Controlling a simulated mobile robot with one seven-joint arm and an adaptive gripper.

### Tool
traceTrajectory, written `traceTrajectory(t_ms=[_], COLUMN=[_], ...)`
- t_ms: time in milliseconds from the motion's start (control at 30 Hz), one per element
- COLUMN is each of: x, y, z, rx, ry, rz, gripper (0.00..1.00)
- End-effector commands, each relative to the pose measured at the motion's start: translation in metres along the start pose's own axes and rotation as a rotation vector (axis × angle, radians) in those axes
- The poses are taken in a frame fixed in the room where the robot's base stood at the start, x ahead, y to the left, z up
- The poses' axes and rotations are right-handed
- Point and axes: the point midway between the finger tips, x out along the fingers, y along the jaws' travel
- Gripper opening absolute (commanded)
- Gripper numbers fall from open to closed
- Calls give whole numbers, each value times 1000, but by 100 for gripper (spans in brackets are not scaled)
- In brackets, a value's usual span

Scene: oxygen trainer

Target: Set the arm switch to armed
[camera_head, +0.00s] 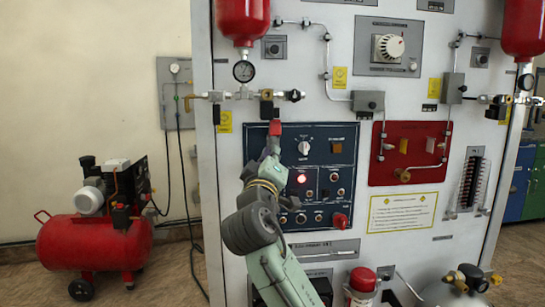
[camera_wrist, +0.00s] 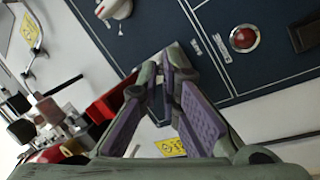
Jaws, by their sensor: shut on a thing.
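The blue control panel (camera_head: 318,150) is on the front of the white cabinet. A red switch guard (camera_head: 275,128) stands at its upper left edge, and in the wrist view the red guard (camera_wrist: 104,108) shows just left of my fingers. My gripper (camera_head: 272,147) is at the panel just below the guard. In the wrist view my gripper (camera_wrist: 171,72) has its fingertips nearly together, closed on the small arm switch lever. The fingers hide the lever, so I cannot tell its position.
A white rotary knob (camera_head: 304,147) and a lit red lamp (camera_head: 302,178) are close to the right of my gripper. A pressure gauge (camera_head: 243,71) and brass piping are above. A red panel (camera_head: 410,153) is farther right. A red compressor (camera_head: 95,243) stands on the floor at left.

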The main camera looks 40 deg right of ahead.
Motion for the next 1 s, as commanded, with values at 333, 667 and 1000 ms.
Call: traceTrajectory(t_ms=[333, 667, 1000], x=[0, 2, 3], y=[0, 7, 14], z=[0, -7, -13], rx=[0, -24, -82], ry=[-1, -60, -187], rz=[-3, -90, -272], gripper=[0, 0, 0])
